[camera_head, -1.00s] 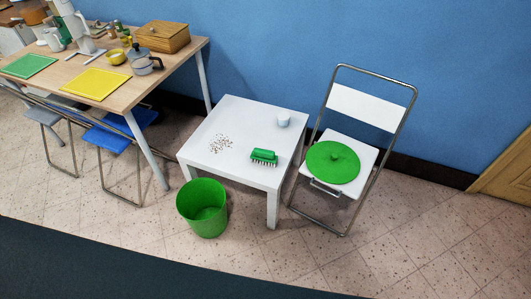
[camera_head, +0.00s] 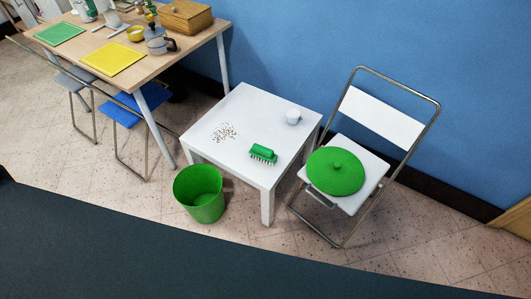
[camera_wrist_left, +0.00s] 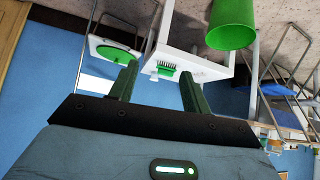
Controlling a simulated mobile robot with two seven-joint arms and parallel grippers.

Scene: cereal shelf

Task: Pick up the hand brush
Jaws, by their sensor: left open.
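The green hand brush (camera_head: 263,153) lies on the white table (camera_head: 232,110), bristles facing the front edge, near the table's right front side. In the left wrist view the brush (camera_wrist_left: 167,69) appears beyond and between the fingers of my left gripper (camera_wrist_left: 157,79). That gripper is open and empty, its two dark green fingers apart, and the brush is at a distance from it. Neither gripper shows in the head view. My right gripper is in neither view.
Crumbs (camera_head: 225,132) and a small white cup (camera_head: 293,117) are on the table. A green bin (camera_head: 200,193) stands on the floor in front. A wooden table (camera_head: 153,62) stands at left.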

